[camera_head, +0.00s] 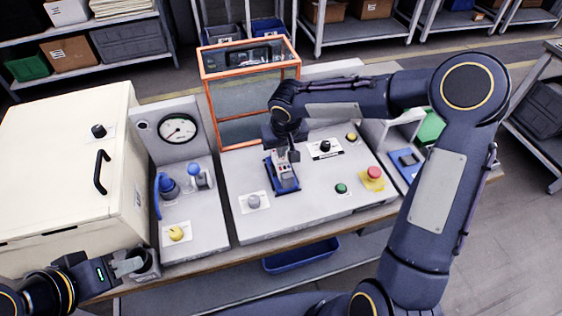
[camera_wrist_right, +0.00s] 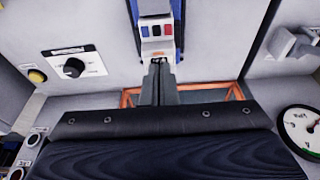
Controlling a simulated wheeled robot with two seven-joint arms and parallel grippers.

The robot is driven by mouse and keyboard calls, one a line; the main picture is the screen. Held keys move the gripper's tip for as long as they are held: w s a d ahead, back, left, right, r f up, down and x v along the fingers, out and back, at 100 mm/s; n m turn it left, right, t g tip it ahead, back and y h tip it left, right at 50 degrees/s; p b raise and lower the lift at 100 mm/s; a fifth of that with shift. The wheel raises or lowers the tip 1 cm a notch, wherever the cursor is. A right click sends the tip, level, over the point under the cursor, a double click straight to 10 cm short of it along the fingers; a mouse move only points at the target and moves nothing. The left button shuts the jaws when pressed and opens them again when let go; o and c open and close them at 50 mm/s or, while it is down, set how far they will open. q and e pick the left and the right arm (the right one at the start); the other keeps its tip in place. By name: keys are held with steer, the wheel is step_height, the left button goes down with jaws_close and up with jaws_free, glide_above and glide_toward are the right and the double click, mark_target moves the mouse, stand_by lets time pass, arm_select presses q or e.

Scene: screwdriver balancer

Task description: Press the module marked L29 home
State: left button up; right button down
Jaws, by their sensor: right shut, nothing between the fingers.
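A light grey module (camera_head: 284,170) with small blue, red and dark blocks sits in a blue holder (camera_head: 292,189) on the middle panel. I cannot read a mark L29 on it. In the right wrist view the module (camera_wrist_right: 155,13) is at the top centre, just beyond the fingertips. My right gripper (camera_head: 293,156) is shut and empty at the module's far end; it also shows in the right wrist view (camera_wrist_right: 160,63). I cannot tell whether the fingertips touch the module. My left gripper (camera_head: 138,265) is at the lower left, away from the module; its finger opening is unclear.
An orange-framed clear guard (camera_head: 208,103) stands behind the panel. A black knob (camera_head: 325,146), green button (camera_head: 341,188), red button (camera_head: 373,172) and grey knob (camera_head: 253,201) surround the holder. A cream cabinet (camera_head: 60,170) and gauge (camera_head: 177,129) stand left.

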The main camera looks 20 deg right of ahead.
steer(key=shift+s+f, duration=0.1)
steer(key=shift+f, duration=0.1)
steer(key=shift+r, duration=0.1)
steer(key=shift+w+p+v, duration=0.2)
steer(key=shift+p+v, duration=0.25)
steer(key=shift+v, duration=0.35)
steer(key=shift+w+p+v, duration=0.2)
steer(key=shift+p+v, duration=0.3)
steer(key=shift+v, duration=0.3)
steer(key=shift+w+p+v, duration=0.2)
steer(key=shift+p+v, duration=0.25)
steer(key=shift+v, duration=0.4)
steer(key=shift+w, duration=0.1)
steer(key=s+d+r, duration=0.3)
steer(key=s, duration=0.4)
steer(key=s+d+r+m+t+y, duration=0.1)
steer(key=s+d+r, duration=0.15)
steer(key=s, duration=0.45)
steer(key=s+d+r, duration=0.3)
steer(key=s, duration=0.3)
steer(key=s+a+m+t+y, duration=0.1)
steer(key=s+a+y, duration=0.1)
steer(key=s, duration=0.5)
steer(key=shift+s+a+t+y, duration=0.35)
steer(key=shift+t+y, duration=0.05)
